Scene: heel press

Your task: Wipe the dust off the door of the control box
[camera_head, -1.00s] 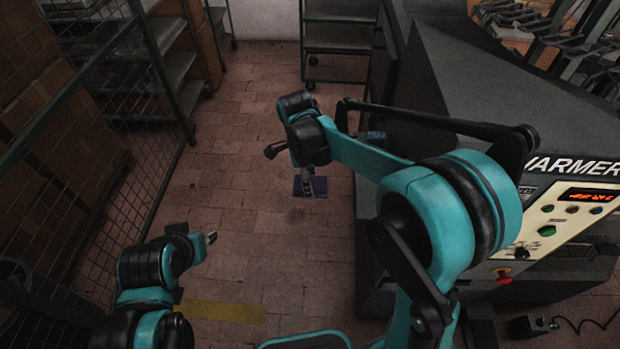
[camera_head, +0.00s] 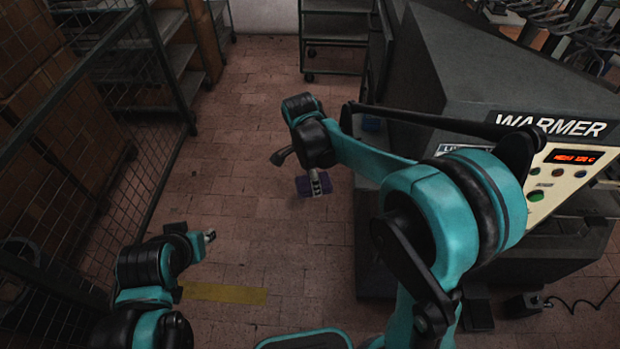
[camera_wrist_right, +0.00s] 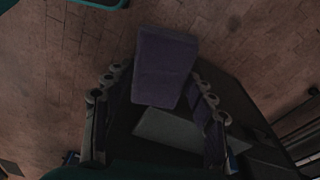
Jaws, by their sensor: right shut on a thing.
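A purple block-like pad (camera_wrist_right: 165,62) is held between the fingers of my right gripper (camera_wrist_right: 157,105) in the right wrist view. In the head view the pad (camera_head: 303,186) shows below my right wrist, above the brick floor, with part of the right gripper (camera_head: 316,184) in front of it. The pad touches nothing but the gripper that I can see. My left gripper (camera_head: 209,236) is at the lower left; only a small part shows, and its fingers cannot be made out. I cannot pick out the control box door or any dust on it in these views.
A dark machine marked WARMER (camera_head: 430,60) stands at the right, with a lit control panel (camera_head: 565,170). A wire mesh fence (camera_head: 110,160) and shelving (camera_head: 170,50) line the left. A wheeled rack (camera_head: 338,30) stands at the back. The tiled floor (camera_head: 235,150) between is clear.

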